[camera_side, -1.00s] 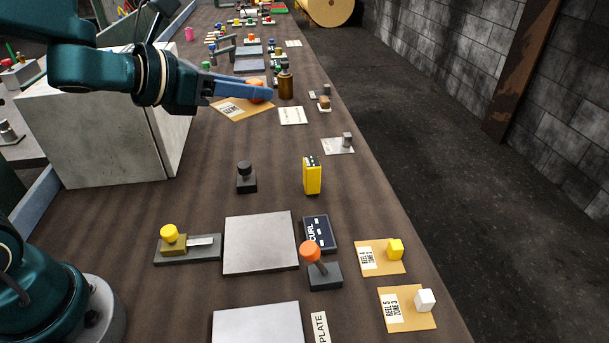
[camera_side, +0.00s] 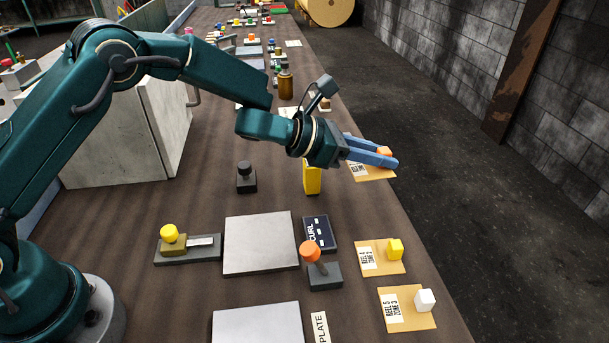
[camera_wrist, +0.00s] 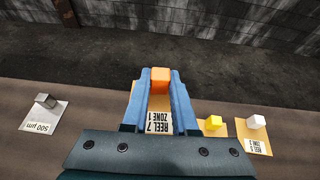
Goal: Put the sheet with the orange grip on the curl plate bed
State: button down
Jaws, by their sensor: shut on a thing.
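My gripper (camera_side: 386,160) is shut on the orange grip (camera_side: 384,152) of a tan sheet (camera_side: 375,173). The sheet hangs level under the fingers, above the right edge of the table. In the wrist view the orange grip (camera_wrist: 160,80) sits between the blue fingertips, and the sheet's label (camera_wrist: 159,121) reads "REEL 7 ZONE 1". A flat grey plate (camera_side: 261,243) lies bare on the table beside a dark block marked "CURL" (camera_side: 318,233). It is nearer the camera than my gripper and to its left.
An orange-knobbed lever (camera_side: 311,252) stands right of the grey plate. A second grey plate (camera_side: 258,325) is nearer the camera. Sheets with yellow (camera_side: 395,250) and white (camera_side: 424,300) grips lie at the right edge. A yellow device (camera_side: 312,180) and black-knobbed block (camera_side: 246,178) stand behind the plate.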

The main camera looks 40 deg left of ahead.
aim_at(369, 209)
jog(key=shift+d+f, duration=0.15)
jog(key=shift+d, duration=0.05)
notch_tip(369, 209, down, 10)
jog(key=shift+r, duration=0.15)
dwell(0.5)
jog(key=shift+f, duration=0.25)
jog(key=c, duration=0.7)
grip_release()
jog(key=shift+r, duration=0.1)
jog(key=shift+v, duration=2.35)
jog(key=shift+o, duration=0.5)
jog(key=shift+s+a+r, duration=0.1)
jog(key=shift+a, duration=0.1)
